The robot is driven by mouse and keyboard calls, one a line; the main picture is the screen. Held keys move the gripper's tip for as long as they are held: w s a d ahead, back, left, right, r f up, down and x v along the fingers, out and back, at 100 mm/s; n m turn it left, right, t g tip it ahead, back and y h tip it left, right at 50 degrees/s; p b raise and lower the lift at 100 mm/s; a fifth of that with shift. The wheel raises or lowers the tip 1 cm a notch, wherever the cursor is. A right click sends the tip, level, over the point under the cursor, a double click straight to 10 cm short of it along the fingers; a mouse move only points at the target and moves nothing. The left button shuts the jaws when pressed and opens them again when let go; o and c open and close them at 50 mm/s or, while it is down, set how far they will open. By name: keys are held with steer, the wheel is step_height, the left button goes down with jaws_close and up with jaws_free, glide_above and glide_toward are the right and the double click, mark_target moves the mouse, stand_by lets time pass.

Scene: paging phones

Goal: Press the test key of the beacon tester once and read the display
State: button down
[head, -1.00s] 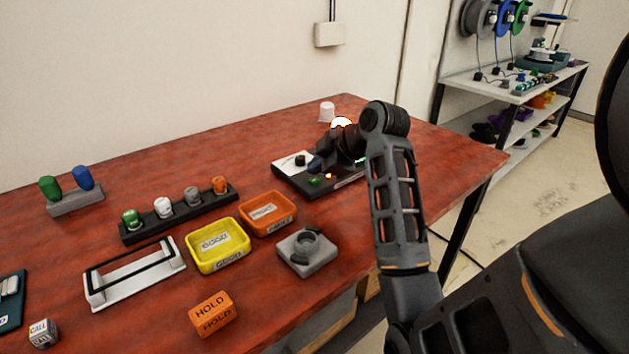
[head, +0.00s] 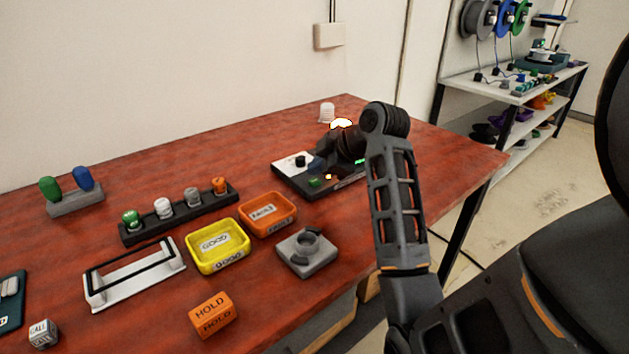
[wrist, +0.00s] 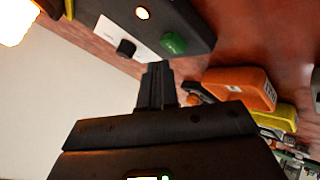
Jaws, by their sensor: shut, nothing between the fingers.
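The beacon tester (head: 292,183) is a dark box with a white panel on the red table, partly hidden behind my arm. In the wrist view the green key (wrist: 173,43), knob (wrist: 126,47) and lit lamp (wrist: 142,13) lie beyond my fingertips. My gripper (wrist: 155,66) is shut and empty, close to the key and seemingly apart from it.
A bright glowing dome (head: 341,123) and a white cup (head: 326,113) stand behind the tester. An orange tray (head: 283,222), a yellow tray (head: 240,261) and a grey fixture (head: 307,257) sit nearer. A rack of several colored caps (head: 150,231) is left.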

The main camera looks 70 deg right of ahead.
mark_target(317, 182)
steer(key=shift+f, duration=0.15)
stand_by(0.5)
steer(key=shift+f, duration=0.3)
steer(key=shift+f, duration=0.45)
stand_by(0.8)
steer(key=shift+r, duration=0.1)
steer(key=shift+r+p, duration=0.8)
steer(key=shift+r, duration=0.1)
step_height(317, 182, up, 5)
steer(key=p, duration=0.5)
stand_by(0.9)
